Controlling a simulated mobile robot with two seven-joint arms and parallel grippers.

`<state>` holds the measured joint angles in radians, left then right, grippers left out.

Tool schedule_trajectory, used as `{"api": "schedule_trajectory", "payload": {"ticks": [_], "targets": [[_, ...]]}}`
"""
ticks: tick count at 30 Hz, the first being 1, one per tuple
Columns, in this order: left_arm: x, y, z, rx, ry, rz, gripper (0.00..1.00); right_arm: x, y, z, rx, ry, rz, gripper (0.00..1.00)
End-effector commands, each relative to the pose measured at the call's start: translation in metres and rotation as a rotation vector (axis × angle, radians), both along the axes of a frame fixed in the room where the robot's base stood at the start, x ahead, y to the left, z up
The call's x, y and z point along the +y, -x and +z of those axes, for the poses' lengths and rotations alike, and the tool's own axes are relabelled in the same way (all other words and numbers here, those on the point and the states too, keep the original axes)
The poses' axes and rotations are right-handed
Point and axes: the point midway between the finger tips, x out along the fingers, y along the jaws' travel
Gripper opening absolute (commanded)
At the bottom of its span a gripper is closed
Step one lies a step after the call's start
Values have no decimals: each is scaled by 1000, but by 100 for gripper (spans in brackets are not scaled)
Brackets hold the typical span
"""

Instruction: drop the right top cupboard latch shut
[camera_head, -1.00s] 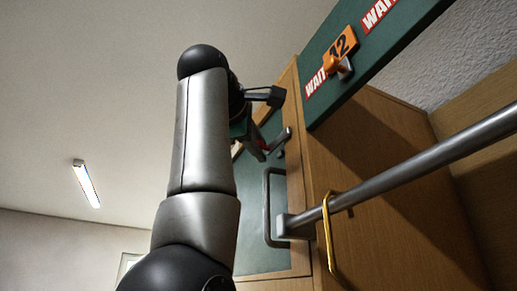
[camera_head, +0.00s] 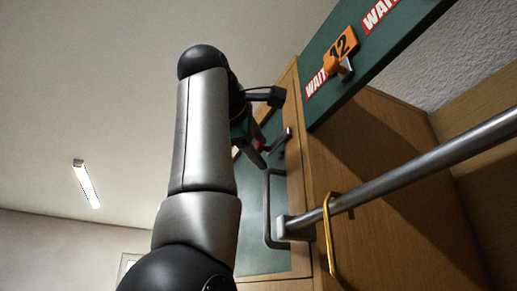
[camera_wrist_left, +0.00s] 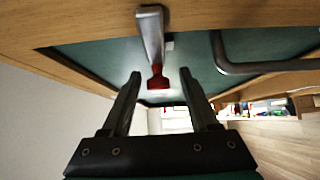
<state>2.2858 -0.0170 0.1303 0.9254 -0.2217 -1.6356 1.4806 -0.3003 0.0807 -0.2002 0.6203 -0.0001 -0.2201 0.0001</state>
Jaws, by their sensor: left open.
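The latch (camera_head: 281,140) is a grey metal lever with a red tip at the upper edge of the green cupboard door (camera_head: 262,205) in the head view. It sits tilted, its red end toward my gripper. In the left wrist view the latch lever (camera_wrist_left: 151,35) points down from the wooden frame. My left gripper (camera_wrist_left: 160,76) is open, with the red tip between its two fingers and a gap visible on each side. In the head view my left gripper (camera_head: 262,158) is partly hidden by my arm. My right gripper is in neither view.
A bent grey door handle (camera_head: 268,210) is just below the latch. A metal rail (camera_head: 420,165) with a yellow loop (camera_head: 328,235) crosses at the right. A green board (camera_head: 375,45) with an orange "12" tag (camera_head: 342,44) hangs above. Free room lies to the left.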

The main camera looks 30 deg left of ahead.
Motion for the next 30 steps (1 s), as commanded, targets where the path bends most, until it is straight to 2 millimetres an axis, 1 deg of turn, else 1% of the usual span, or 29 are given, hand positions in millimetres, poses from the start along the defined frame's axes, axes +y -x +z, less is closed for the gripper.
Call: {"api": "schedule_trajectory", "payload": {"ticks": [5, 8, 11, 15, 21, 24, 27, 30], "targets": [[0, 5, 1, -4, 0, 0, 61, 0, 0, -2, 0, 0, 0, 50], [-2, 16, 1, -7, -1, 0, 61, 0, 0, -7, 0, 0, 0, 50], [-4, 36, 0, -8, -1, -1, 61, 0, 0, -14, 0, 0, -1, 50], [-9, 70, 0, -8, -1, 0, 61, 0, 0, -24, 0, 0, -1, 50], [-14, 115, 1, -5, -1, -1, 61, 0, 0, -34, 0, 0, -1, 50], [-16, 132, 1, -3, 0, 0, 61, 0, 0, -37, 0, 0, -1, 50], [-18, 143, 2, -2, 0, 0, 61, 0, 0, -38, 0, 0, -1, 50], [-18, 149, 2, -1, 0, 0, 61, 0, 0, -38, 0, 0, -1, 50]]}}
